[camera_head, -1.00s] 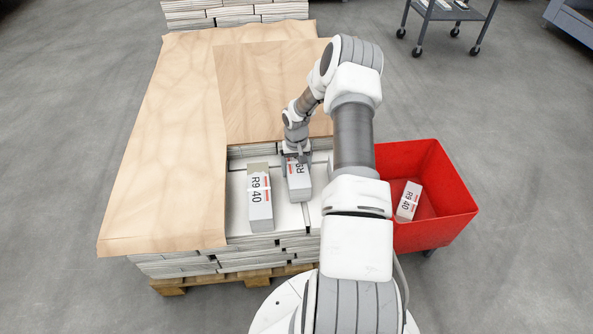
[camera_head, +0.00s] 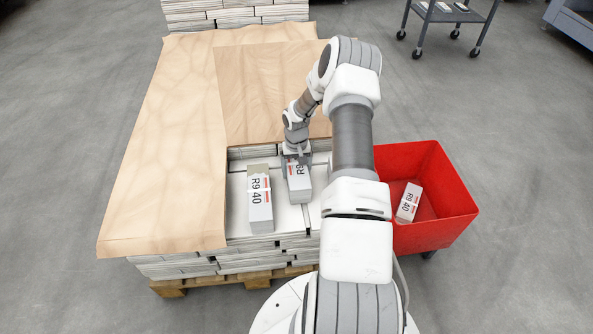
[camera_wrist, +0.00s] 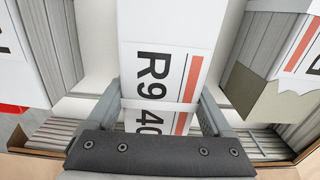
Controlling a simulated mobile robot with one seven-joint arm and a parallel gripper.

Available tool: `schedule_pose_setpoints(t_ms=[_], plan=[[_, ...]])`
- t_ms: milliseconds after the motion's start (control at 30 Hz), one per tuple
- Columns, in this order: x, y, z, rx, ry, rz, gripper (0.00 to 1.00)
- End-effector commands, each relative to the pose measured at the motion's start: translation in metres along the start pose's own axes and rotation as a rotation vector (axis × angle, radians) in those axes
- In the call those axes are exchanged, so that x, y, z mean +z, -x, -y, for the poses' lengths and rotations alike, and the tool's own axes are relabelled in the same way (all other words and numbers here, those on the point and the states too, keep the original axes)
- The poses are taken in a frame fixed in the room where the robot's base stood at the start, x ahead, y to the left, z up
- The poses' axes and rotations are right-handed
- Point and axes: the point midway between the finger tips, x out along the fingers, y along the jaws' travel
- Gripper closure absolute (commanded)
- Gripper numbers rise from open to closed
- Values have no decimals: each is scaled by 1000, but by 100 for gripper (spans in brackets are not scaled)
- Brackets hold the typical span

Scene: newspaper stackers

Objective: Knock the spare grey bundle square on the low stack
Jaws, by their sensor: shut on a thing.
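The grey bundle with a white R9 40 label (camera_head: 299,187) lies on the low stack (camera_head: 281,217), roughly in line with its rows. My gripper (camera_head: 297,158) is over its far end and shut on it. In the wrist view the fingers (camera_wrist: 163,112) stand along both sides of the bundle (camera_wrist: 170,68), across its strap. A second R9 40 bundle (camera_head: 260,203) lies to the left on the same stack, apart from the held one. My gripper hides the far end of the held bundle.
Brown paper sheets (camera_head: 165,150) cover the stack's left and far parts. A red bin (camera_head: 440,190) at the right holds another R9 40 bundle (camera_head: 409,203). A wooden pallet (camera_head: 235,280) is beneath. A grey cart (camera_head: 450,14) stands far right.

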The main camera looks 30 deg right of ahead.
Motion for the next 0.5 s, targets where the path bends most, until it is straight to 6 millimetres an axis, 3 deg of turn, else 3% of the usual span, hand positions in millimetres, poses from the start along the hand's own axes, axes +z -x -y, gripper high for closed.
schedule_pose_setpoints(t_ms=[33,167,500], plan=[[-8,5,0,-1,0,-21,100],[-6,5,0,-1,0,-22,100],[13,5,0,0,0,-14,100]])
